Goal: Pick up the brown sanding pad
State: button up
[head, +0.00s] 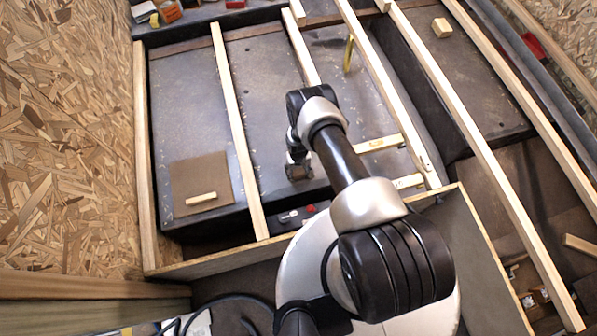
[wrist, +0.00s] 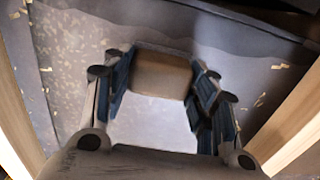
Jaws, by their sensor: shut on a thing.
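The brown sanding pad (wrist: 160,75) is a small block with rounded edges. In the wrist view it sits between the two blue-lined fingers of my gripper (wrist: 158,88), near their tips, and both fingers press on its sides. In the head view my gripper (head: 298,168) points down over the dark grey panel, between two wooden battens, with the pad (head: 298,173) at its end. I cannot tell whether the pad still touches the panel.
Pale wooden battens (head: 238,130) run along both sides of the gripper. A brown square sheet (head: 187,176) with a small wood strip (head: 201,199) lies to the left. A yellow object (head: 348,54) stands behind. A wood block (head: 441,27) lies at far right.

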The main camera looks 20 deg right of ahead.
aim_at(298, 171)
notch_tip(298, 171, up, 20)
jog(key=p, duration=0.7)
jog(key=shift+f, duration=0.25)
jog(key=o, duration=0.5)
jog(key=c, duration=0.4)
